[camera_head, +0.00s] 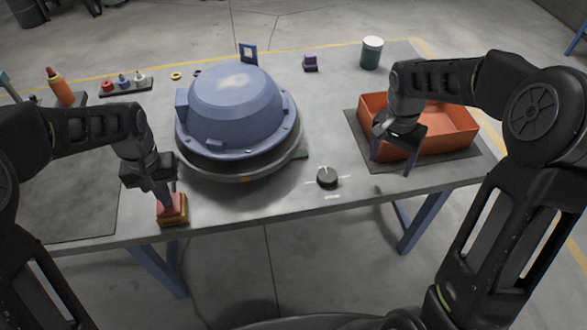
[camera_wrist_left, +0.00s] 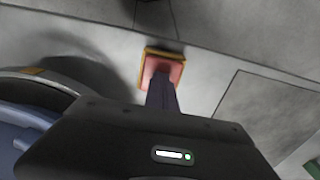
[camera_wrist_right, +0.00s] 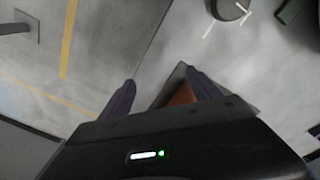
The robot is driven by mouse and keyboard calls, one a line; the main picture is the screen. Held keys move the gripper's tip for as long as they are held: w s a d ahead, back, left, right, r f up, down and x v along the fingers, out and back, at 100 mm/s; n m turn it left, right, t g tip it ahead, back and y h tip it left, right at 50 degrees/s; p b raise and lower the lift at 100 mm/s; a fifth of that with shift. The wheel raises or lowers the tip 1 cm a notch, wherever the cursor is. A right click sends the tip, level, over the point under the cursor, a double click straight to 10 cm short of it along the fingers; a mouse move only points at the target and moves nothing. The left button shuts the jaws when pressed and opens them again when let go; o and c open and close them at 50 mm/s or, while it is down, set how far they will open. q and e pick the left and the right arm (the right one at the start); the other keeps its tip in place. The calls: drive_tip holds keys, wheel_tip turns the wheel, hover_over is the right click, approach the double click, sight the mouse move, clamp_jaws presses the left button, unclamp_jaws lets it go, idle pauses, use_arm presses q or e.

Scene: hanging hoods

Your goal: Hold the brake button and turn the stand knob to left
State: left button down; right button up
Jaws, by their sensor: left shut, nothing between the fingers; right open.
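The brake button (camera_head: 172,206) is a red block on a yellow base at the table's front left edge. My left gripper (camera_head: 165,197) is shut and empty, its fingertips down at the button's top; it also shows over the button in the left wrist view (camera_wrist_left: 161,84). I cannot tell how far the button is pressed. The stand knob (camera_head: 327,177) is a dark round dial with white marks on the table, right of the blue hood; it also shows in the right wrist view (camera_wrist_right: 230,8). My right gripper (camera_head: 396,160) is open and empty, right of the knob and in front of the orange bin.
The blue hood (camera_head: 235,105) sits on a round stand (camera_head: 240,172) mid-table. The orange bin (camera_head: 440,135) stands on a dark mat at right. The table around the knob is clear.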

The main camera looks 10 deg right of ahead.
wheel_tip(320, 180, up, 6)
hover_over(328, 175)
drive_tip(key=shift+f+n+y, duration=0.25)
drive_tip(key=shift+n+y, duration=0.05)
drive_tip(key=shift+y, duration=0.1)
wheel_tip(328, 175, down, 12)
drive_tip(key=c, duration=1.4)
